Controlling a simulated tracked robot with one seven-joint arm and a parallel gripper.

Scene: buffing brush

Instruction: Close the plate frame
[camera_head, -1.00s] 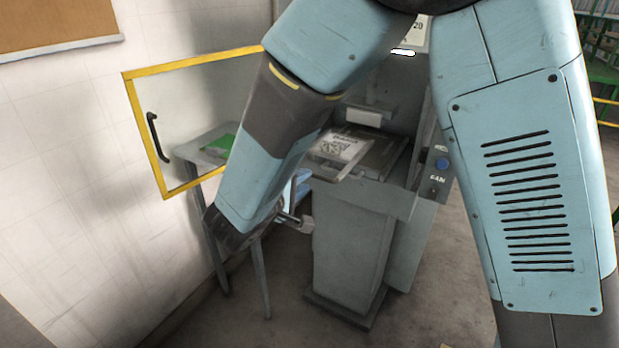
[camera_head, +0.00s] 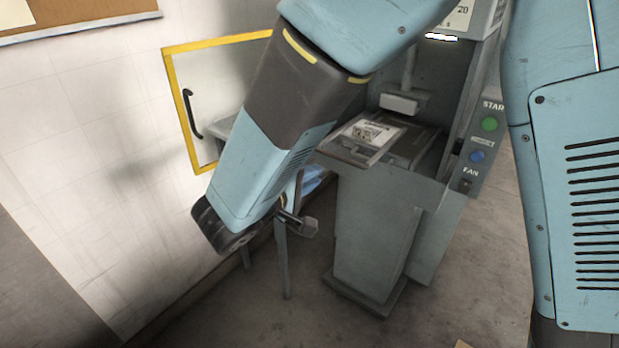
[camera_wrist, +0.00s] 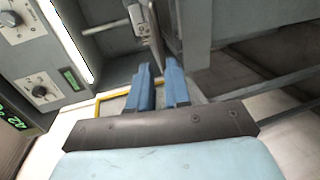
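The plate frame (camera_head: 345,152) is a grey-brown flat frame at the machine's bed. It lies tilted, with its near left edge sticking out past the machine body, and a white printed sheet (camera_head: 375,133) shows on it. A thin grey plate-like part (camera_wrist: 146,30), perhaps the frame edge, is just beyond the fingertips. I see no grip on it.
The grey machine (camera_head: 370,235) has a green button (camera_head: 489,124) and a blue button (camera_head: 477,156) on its right. A yellow-edged door (camera_head: 182,110) with a black handle stands open at left near the wall. Floor is clear in front.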

